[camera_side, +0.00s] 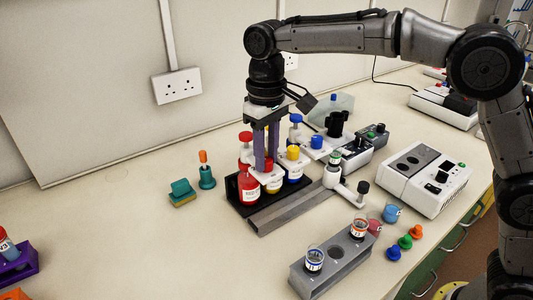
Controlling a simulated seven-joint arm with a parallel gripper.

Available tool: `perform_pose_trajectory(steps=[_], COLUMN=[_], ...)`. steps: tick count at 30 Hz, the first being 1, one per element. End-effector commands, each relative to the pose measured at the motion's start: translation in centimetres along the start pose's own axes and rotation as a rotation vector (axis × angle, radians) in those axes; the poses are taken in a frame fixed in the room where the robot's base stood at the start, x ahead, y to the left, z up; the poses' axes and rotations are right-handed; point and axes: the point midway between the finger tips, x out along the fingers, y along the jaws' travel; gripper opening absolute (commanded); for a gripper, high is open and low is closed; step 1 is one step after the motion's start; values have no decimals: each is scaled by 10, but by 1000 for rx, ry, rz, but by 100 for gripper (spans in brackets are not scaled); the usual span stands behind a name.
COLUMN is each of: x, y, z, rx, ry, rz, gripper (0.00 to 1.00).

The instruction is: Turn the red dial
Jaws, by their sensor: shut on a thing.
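A red bottle (247,190) stands at the left end of a black rack, with a white dispenser head and a red knob (246,137) on top. My gripper (267,164) points straight down just right of that knob, its purple fingers close together. Red shows between and behind the fingertips; it appears to be the red dial (268,162), mostly hidden by the fingers. The gripper is shut on it, at the dispenser head. How far the dial is turned cannot be seen.
Bottles with yellow (293,152) and blue (316,141) caps stand close on the right. A grey rail (285,212) lies in front, then a grey rack (336,268) with vials. A teal block (182,192) and teal holder (207,178) are left.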

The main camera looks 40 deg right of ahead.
Motion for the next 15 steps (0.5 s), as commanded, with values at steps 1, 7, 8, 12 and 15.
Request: perform_pose_trajectory(steps=[1, 7, 8, 12, 15], x=[0, -1, -1, -1, -1], y=[0, 0, 0, 0, 0], z=[0, 0, 0, 0, 0], rx=[39, 196, 219, 308, 358], ry=[1, 2, 2, 2, 2], rz=[0, 0, 0, 0, 0], gripper=[0, 0, 0, 0, 0])
